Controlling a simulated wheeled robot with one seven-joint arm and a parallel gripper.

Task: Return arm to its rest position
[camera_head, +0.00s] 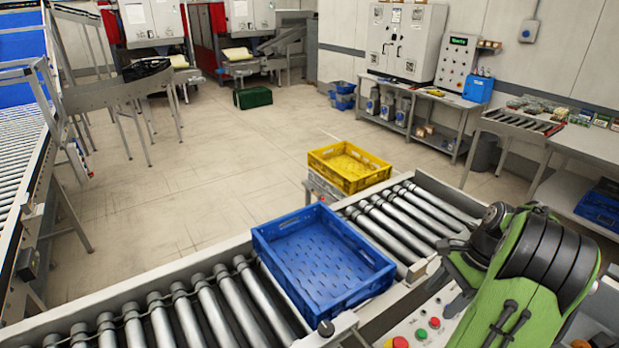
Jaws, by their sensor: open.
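My green and black arm is folded at the lower right. My gripper (452,280) shows as dark grey parts at the arm's left side, above the control panel and beside the roller conveyor. It is open, and I see nothing between its fingers. Part of it is hidden behind the arm. An empty blue crate (262,245) sits on the conveyor rollers to the left of my gripper, apart from it.
The roller conveyor (150,318) runs across the front. A yellow crate (350,186) stands just behind it. A control panel (425,328) with coloured buttons lies below my gripper. A workbench (575,150) stands at the right. The floor (210,165) behind is mostly clear.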

